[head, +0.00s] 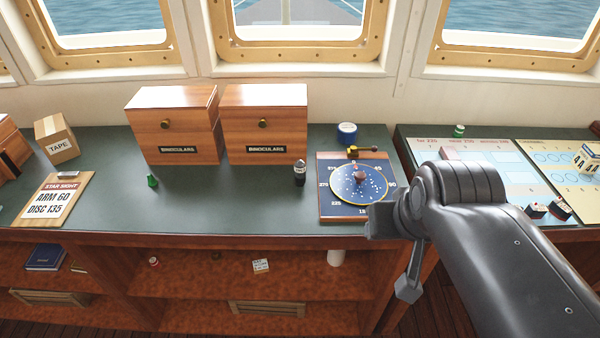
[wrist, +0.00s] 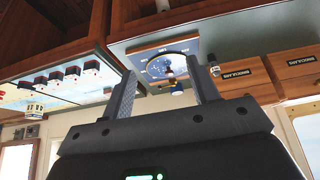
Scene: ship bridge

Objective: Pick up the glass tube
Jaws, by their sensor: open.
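I cannot make out a glass tube for certain in either view. A small dark upright cylinder with a pale top (head: 299,172) stands on the green counter, left of the blue dial board; I cannot tell whether it is glass. It also shows in the wrist view (wrist: 215,66). In the head view my arm comes in from the right and ends near the counter's front edge.
The dial board (head: 326,205) has a round blue disc and a brass piece. Two wooden binocular boxes (head: 180,128) (head: 265,122) stand behind. A green cone (head: 152,180), a star sight board (head: 75,182) and a tape box (head: 56,138) are left. A chart board (head: 440,155) lies right.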

